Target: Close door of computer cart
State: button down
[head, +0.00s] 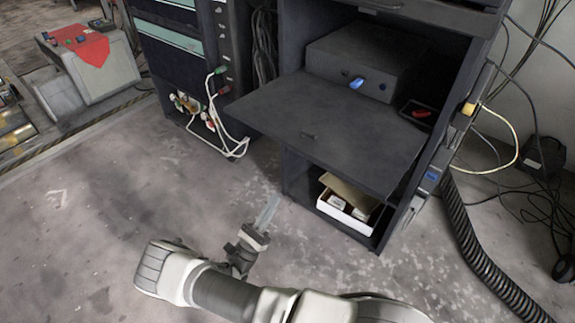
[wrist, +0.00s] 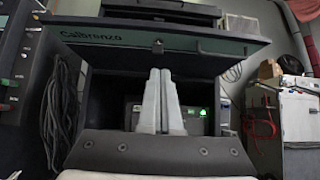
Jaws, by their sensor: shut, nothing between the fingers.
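The computer cart (head: 290,45) is dark and stands upright at the top centre of the head view. Its door (head: 318,133) is folded down and juts out flat, with a small catch near its front edge. In the wrist view the door (wrist: 110,40) spans the upper part, with lettering and a catch. A dark computer box (head: 350,60) sits in the open compartment behind the door. My gripper (head: 267,213) is shut and empty, low in front of the cart and apart from the door. Its fingers (wrist: 160,95) point toward the cart below the door.
An open box (head: 345,210) sits in the cart's lower compartment. White cables (head: 228,145) hang from the neighbouring rack at left. A ribbed hose (head: 480,255) and loose cables lie at right. The floor (head: 110,200) at left is clear.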

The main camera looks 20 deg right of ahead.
jog(key=s+a+r+x, duration=0.1)
jog(key=r+x, duration=0.1)
jog(key=x, duration=1)
jog(key=shift+a+r+b, duration=0.15)
jog(key=shift+r+b, duration=0.1)
jog(key=shift+b, duration=0.2)
jog(key=shift+w, duration=0.15)
